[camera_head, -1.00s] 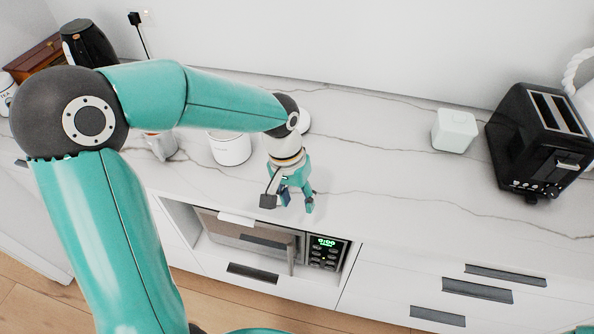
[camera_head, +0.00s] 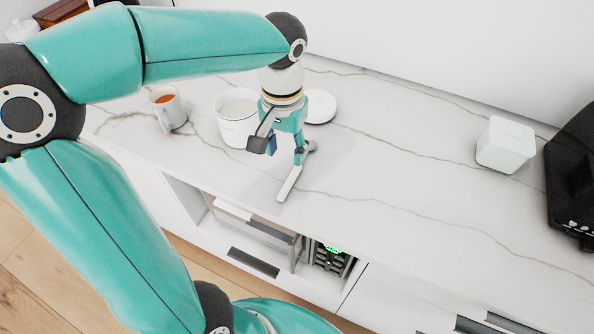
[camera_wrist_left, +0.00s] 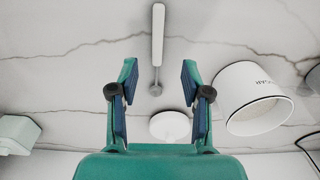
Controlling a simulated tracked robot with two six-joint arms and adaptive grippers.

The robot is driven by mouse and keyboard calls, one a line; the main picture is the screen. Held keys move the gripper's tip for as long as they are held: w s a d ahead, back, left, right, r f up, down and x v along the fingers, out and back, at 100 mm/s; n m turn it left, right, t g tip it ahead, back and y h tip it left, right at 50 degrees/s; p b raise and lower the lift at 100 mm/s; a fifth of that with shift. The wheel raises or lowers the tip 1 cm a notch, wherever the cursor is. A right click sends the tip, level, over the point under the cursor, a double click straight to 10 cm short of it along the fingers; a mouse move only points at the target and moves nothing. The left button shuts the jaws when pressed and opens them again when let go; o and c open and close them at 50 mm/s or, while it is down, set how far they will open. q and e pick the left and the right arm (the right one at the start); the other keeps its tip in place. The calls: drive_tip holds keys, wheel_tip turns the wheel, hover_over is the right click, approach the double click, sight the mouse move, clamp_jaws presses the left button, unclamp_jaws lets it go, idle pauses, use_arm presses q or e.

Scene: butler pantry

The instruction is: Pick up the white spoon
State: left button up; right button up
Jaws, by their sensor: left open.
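The white spoon (camera_head: 289,184) lies on the marble counter near its front edge, its handle pointing toward the front and its grey bowl end beside my left gripper. My left gripper (camera_head: 279,150) is open and empty, pointing down, and partly overlaps the bowl end in the head view. In the left wrist view the spoon (camera_wrist_left: 158,35) runs lengthwise, with its bowl end in the gap between the open fingers (camera_wrist_left: 159,76). The fingers look apart from it; the exact height is unclear. My right gripper is not in view.
A white canister (camera_head: 236,128) stands just left of my gripper, with a round white lid (camera_head: 321,107) behind. A mug of tea (camera_head: 170,110) is farther left. A white box (camera_head: 506,145) and black toaster (camera_head: 574,185) stand right. The counter between lid and box is clear.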

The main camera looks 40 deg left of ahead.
use_arm(q)
hover_over(288, 184)
wheel_tip(288, 184, down, 5)
drive_tip(key=shift+a+f, duration=0.15)
drive_tip(key=shift+f, duration=0.05)
wheel_tip(288, 184, down, 5)
drive_tip(key=shift+f, duration=0.1)
clamp_jaws()
idle(0.3)
